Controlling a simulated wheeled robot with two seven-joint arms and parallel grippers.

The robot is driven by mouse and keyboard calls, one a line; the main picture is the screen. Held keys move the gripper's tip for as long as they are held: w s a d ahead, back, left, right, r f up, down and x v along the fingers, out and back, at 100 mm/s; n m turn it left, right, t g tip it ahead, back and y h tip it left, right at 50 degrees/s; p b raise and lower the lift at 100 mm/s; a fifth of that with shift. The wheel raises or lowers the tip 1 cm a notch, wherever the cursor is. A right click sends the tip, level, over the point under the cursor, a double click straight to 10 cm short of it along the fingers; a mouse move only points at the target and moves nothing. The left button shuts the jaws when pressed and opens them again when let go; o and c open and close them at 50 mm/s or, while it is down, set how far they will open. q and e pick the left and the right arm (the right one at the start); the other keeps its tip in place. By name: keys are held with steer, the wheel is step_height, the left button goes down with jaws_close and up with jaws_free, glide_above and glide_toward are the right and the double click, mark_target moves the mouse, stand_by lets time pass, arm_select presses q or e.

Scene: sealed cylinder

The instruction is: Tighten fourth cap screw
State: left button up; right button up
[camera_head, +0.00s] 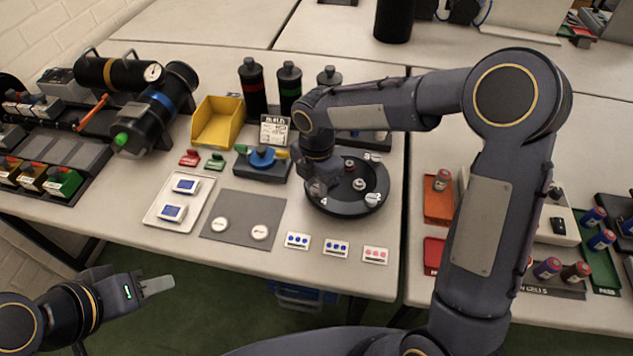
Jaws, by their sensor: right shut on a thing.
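A round black cap (346,207) lies on the table's front right part, with pale number marks around its rim. Two cap screws show on it, one near the back (349,165) and one near the middle (359,184). My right gripper (317,189) points down over the cap's left side, close to the mark that looks like a 4. It is shut on the fourth cap screw, which its fingers hide. My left gripper (157,285) is off the table's front edge, far from the cap. Its fingers are seen side-on, so their opening is unclear.
A blue round part (262,157) sits on a dark block left of the cap. A grey mat (243,205) bears two white discs. A white tray (161,218), a yellow bin (217,124) and several bottles stand around. Small cards (336,248) line the front edge.

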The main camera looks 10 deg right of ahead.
steer(key=m, duration=0.4)
steer(key=shift+m, duration=0.3)
steer(key=m+b, duration=0.1)
steer(key=m, duration=0.2)
steer(key=shift+m, duration=0.4)
steer(key=m, duration=0.4)
steer(key=shift+w+r, duration=0.1)
steer(key=shift+r, duration=0.05)
steer(key=m, duration=0.4)
steer(key=shift+b, duration=0.35)
steer(key=m, duration=0.4)
steer(key=shift+m, duration=0.3)
steer(key=m, duration=0.3)
steer(key=shift+r+m, duration=0.1)
steer(key=shift+m, duration=0.2)
steer(key=m, duration=0.3)
steer(key=shift+m, duration=2.1)
